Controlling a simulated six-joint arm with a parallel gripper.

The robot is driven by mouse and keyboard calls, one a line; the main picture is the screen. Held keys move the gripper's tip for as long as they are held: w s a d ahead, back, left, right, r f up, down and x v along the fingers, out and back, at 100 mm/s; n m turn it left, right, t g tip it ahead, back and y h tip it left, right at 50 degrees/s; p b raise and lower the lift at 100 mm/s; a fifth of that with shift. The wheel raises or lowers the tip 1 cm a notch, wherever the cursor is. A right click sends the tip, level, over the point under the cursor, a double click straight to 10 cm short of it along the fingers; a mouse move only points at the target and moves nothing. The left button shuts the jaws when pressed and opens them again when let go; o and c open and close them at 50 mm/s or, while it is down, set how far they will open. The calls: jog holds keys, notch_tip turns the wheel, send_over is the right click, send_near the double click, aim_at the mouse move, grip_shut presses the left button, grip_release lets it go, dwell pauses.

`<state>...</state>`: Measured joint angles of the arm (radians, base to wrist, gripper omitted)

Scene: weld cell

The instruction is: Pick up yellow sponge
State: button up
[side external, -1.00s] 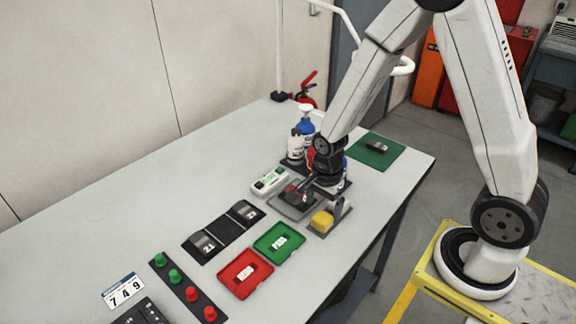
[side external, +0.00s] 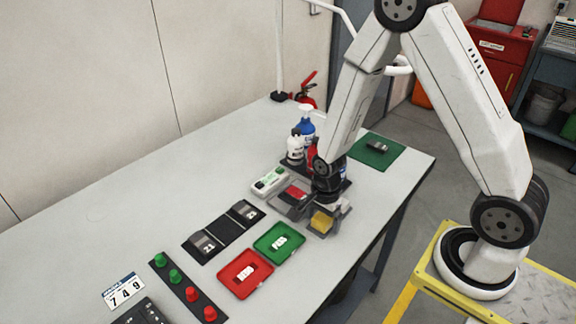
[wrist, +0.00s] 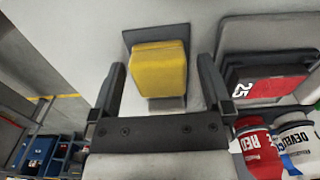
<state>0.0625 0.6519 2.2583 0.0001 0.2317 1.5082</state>
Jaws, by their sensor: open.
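The yellow sponge (side external: 322,221) sits in a small grey holder (side external: 342,210) near the table's right edge. In the wrist view the yellow sponge (wrist: 159,68) shows between and beyond the two fingers, with the grey holder plate behind it. My gripper (wrist: 168,85) is open and empty, with one finger on each side of the sponge's line. In the side view my gripper (side external: 328,200) is just behind and above the sponge, pointing down. The fingertips are partly hidden there, and I cannot tell whether they touch the sponge.
A grey tray with a red-labelled block (side external: 297,193) is close to the left of the gripper. Bottles (side external: 296,147) stand behind it. Green (side external: 279,242) and red (side external: 245,274) trays lie in front. A green mat (side external: 376,150) lies at the back right.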

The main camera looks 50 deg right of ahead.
aim_at(323, 217)
dwell(0.3)
jog(key=c, duration=1.2)
jog(key=shift+r, duration=0.1)
jog(key=shift+c, duration=0.2)
jog(key=shift+r, duration=4.9)
jog(key=o, duration=0.5)
jog(key=c, duration=0.4)
